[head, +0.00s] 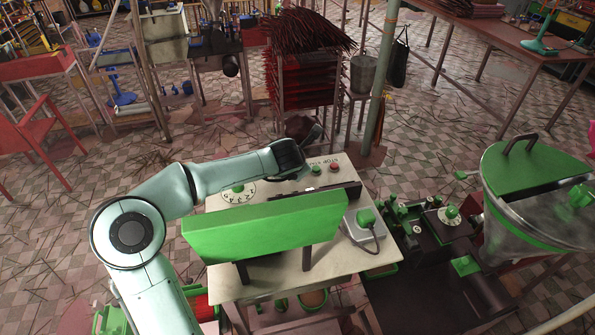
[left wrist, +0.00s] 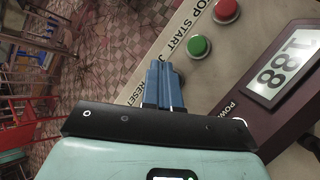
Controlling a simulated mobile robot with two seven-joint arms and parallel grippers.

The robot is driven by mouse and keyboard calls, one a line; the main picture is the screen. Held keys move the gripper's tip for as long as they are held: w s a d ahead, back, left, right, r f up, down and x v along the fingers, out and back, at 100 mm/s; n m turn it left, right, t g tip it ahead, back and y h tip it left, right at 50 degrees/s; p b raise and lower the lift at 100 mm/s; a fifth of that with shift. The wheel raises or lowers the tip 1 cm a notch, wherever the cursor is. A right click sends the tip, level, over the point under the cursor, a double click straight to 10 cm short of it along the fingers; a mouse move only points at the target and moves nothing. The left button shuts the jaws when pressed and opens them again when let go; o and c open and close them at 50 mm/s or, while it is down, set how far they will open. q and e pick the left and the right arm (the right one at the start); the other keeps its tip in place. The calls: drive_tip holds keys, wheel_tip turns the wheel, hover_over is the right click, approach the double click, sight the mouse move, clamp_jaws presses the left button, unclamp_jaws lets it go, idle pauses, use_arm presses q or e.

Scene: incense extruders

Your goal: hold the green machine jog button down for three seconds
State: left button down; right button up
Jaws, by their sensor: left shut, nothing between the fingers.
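The control panel (head: 270,178) is a pale table-top surface behind the long green bar of the machine. Its green button (head: 317,170) and red button (head: 333,167) stand side by side. In the left wrist view, the green button (left wrist: 198,46) and red button (left wrist: 226,11) sit beside printed words, among them START and RESET. My left gripper (left wrist: 158,68) is shut and empty, its blue fingers over the panel between the green button and RESET. The fingers cover part of the lettering after START and whatever lies beneath. I cannot tell whether they touch a button. My right gripper is not in view.
A dark box with a digital display (left wrist: 280,72) stands close to the buttons. The green bar (head: 265,225) blocks part of the panel from the head view. A numbered dial (head: 238,192) lies left, and a grey switch box (head: 367,228) right.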

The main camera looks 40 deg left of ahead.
use_arm(q)
drive_tip(key=shift+f, duration=0.1)
idle(0.6)
drive_tip(key=shift+f, duration=0.35)
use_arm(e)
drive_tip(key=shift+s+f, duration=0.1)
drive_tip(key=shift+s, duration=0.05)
use_arm(q)
drive_tip(key=shift+f, duration=0.55)
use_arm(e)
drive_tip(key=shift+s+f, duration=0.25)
use_arm(q)
drive_tip(key=shift+r, duration=0.1)
idle(3.4)
drive_tip(key=shift+r+p, duration=0.5)
drive_tip(key=shift+r, duration=0.45)
drive_tip(key=shift+w, duration=0.1)
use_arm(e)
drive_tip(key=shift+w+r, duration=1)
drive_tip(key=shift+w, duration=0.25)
use_arm(q)
drive_tip(key=shift+f, duration=0.1)
